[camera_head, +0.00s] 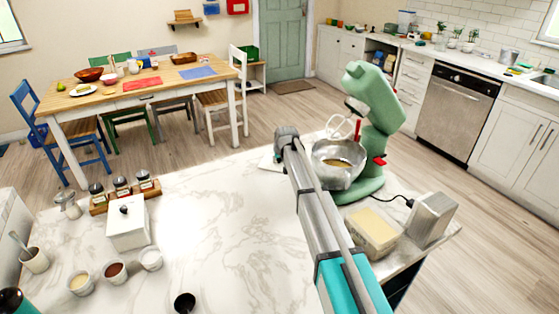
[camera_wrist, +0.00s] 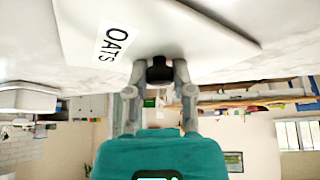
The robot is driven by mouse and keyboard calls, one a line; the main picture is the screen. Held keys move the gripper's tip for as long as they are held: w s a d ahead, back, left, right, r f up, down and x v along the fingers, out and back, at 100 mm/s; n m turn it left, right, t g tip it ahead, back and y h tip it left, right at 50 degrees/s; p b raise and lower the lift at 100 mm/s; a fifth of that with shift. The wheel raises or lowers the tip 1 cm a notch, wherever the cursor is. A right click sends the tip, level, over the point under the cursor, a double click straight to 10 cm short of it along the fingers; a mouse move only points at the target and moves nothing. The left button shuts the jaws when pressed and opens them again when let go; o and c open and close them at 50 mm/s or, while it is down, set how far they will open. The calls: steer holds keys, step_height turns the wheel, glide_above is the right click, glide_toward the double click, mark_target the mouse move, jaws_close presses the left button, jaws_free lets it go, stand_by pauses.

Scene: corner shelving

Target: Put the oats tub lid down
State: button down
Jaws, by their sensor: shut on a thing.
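The oats tub lid is a flat white square lid (camera_wrist: 185,32) with a label reading OATS and a dark knob (camera_wrist: 160,70). In the wrist view my gripper (camera_wrist: 159,78) is shut on that knob, one finger on each side. A pale edge of the lid (camera_head: 267,161) shows in the head view, left of my arm's far end, over the marble counter's back edge area. My arm hides my fingers there. I cannot tell whether the lid touches the counter. A square box with a beige top or contents (camera_head: 373,235) stands right of my arm; it may be the oats tub.
A green stand mixer (camera_head: 378,130) with a steel bowl (camera_head: 339,172) stands close right of my arm's end. A metal box (camera_head: 432,218) stands at right. A white lidded box (camera_head: 127,228), spice jars and small bowls stand at left. The middle marble counter (camera_head: 215,225) is clear.

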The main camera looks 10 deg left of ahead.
steer(key=shift+f, duration=0.2)
steer(key=shift+c, duration=2.4)
jaws_free()
steer(key=shift+r, duration=0.1)
steer(key=shift+r, duration=0.2)
steer(key=p+v, duration=1)
steer(key=v, duration=0.2)
steer(key=shift+p, duration=0.35)
